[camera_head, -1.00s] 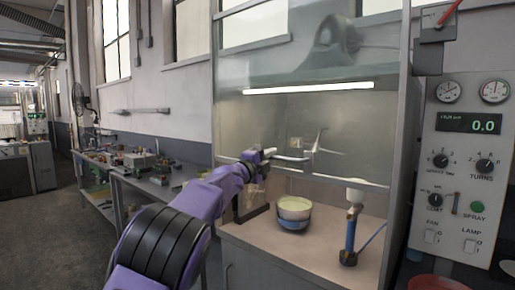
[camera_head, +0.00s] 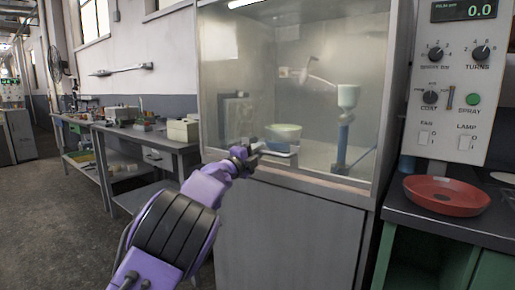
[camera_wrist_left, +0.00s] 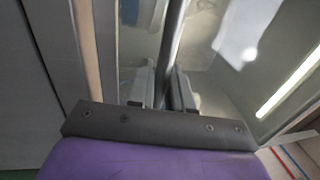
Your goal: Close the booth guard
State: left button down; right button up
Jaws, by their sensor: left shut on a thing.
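The booth guard (camera_head: 350,75) is a clear pane in the front of the spray booth. It covers the opening, with its lower edge close to the sill; I cannot tell whether a thin gap is left. My left gripper (camera_head: 256,149) is at the lower left of the guard, shut on its pale bar handle (camera_head: 288,151). In the left wrist view the gripper fingers (camera_wrist_left: 168,88) close around the dark bar of the handle (camera_wrist_left: 173,45). My right gripper is not in view.
Behind the guard are a bowl (camera_head: 284,130) and a spray stand (camera_head: 342,140). A control panel (camera_head: 455,95) is at the right, above a red dish (camera_head: 446,194) on a dark bench. A cluttered workbench (camera_head: 185,147) stands at the left. Open floor lies at lower left.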

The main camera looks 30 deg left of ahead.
pick_arm(q)
jog(key=shift+f+b, duration=0.3)
jog(key=shift+f, duration=0.65)
jog(key=shift+f, duration=0.1)
jog(key=c, duration=1.2)
grip_release()
jog(key=shift+c, duration=0.2)
jog(key=b+v, duration=0.1)
jog(key=v, duration=0.9)
jog(key=shift+s, duration=0.3)
